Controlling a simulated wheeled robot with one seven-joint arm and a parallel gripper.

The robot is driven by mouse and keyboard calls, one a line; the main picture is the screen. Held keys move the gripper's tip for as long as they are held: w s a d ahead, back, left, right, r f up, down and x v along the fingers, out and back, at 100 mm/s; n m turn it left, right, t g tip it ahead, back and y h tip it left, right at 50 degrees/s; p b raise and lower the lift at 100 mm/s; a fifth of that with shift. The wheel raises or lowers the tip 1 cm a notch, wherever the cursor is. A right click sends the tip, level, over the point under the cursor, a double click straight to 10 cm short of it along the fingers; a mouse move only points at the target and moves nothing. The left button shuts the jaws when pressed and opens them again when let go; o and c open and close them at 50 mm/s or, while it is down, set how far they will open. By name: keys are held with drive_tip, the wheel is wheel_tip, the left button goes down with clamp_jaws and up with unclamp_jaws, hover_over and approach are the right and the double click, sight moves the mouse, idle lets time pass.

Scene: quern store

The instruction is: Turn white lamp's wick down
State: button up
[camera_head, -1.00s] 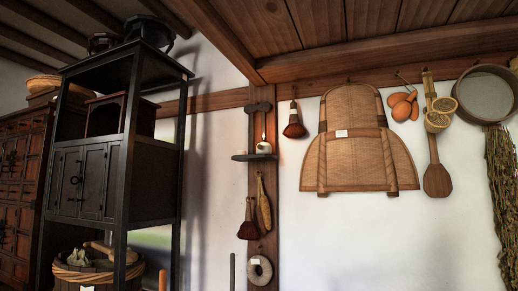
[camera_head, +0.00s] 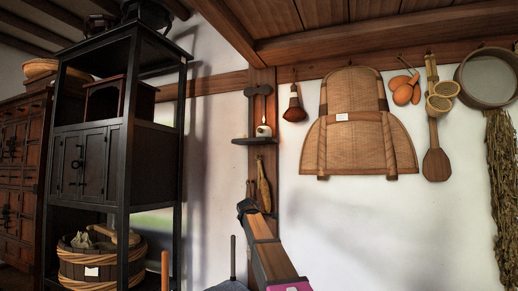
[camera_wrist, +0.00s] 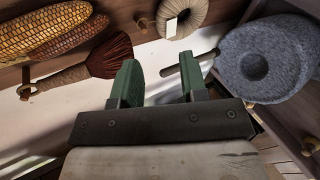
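A small white lamp (camera_head: 263,130) stands on a little dark wall shelf (camera_head: 255,141) fixed to the wooden post, with a small glow at its top. Its wick control is too small to make out. My arm reaches up from the bottom of the head view, and its dark end (camera_head: 246,208) is below the shelf, apart from the lamp. In the wrist view my gripper (camera_wrist: 160,78) has its two green fingers spread with nothing held between them. The lamp is not seen in the wrist view.
Corn cobs (camera_wrist: 45,32), a brush (camera_wrist: 103,55) and a pale ring (camera_wrist: 180,15) hang near my gripper. A grey stone quern (camera_wrist: 265,60) is at right. A black shelf rack (camera_head: 125,120) stands left; a woven backrest (camera_head: 358,130) hangs right.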

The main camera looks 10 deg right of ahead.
drive_tip(key=w+a+r+n+t+h, duration=0.1)
drive_tip(key=w+r+n, duration=0.1)
drive_tip(key=r, duration=1)
drive_tip(key=w+a+r+n+t, duration=0.1)
drive_tip(key=r+n+t, duration=0.1)
drive_tip(key=r, duration=0.9)
drive_tip(key=n+t+h, duration=0.2)
drive_tip(key=n, duration=0.1)
approach(259, 130)
drive_tip(key=x, duration=0.9)
drive_tip(key=shift+w+d, duration=0.2)
drive_tip(key=shift+w, duration=0.1)
drive_tip(key=c, duration=0.6)
